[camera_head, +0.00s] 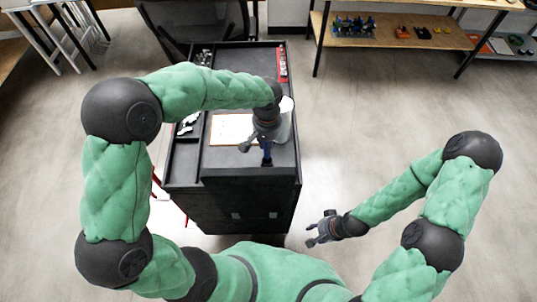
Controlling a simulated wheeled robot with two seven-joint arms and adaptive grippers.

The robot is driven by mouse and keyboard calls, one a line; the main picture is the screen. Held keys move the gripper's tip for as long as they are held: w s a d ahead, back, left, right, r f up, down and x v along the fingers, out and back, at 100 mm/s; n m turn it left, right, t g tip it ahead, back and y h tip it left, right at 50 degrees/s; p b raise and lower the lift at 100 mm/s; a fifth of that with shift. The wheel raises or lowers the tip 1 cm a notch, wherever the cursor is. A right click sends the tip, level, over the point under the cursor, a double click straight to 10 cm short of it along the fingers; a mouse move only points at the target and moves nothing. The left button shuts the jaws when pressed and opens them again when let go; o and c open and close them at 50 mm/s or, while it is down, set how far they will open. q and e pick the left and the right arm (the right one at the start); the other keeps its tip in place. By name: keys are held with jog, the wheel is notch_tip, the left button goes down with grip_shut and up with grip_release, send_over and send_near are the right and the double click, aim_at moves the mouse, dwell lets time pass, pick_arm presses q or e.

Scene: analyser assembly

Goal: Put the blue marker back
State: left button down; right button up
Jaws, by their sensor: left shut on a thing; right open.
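The blue marker (267,158) is a small dark blue upright shape at the front part of the black cart's top. My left gripper (264,143) is shut on it, reaching down over the cart from the left. I cannot tell whether the marker's lower end touches the cart top. A whitish rounded container (286,120) stands just behind and to the right of my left gripper, partly hidden by it. My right gripper (312,234) is open and empty, low to the right of the cart over the floor.
The black cart (190,172) holds a white sheet on a brown board (231,129), white parts at the left (187,123) and a red strip (282,65) at the back right. A dark chair (190,20) stands behind. A wooden shelf (385,40) is at the back right. Floor at right is clear.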

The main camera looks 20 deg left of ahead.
pick_arm(q)
notch_tip(320, 180, down, 5)
jog(key=shift+f+b, duration=0.1)
jog(key=shift+b, duration=0.55)
jog(key=shift+f, duration=0.15)
jog(key=c, duration=1.1)
grip_release()
jog(key=shift+c, duration=0.2)
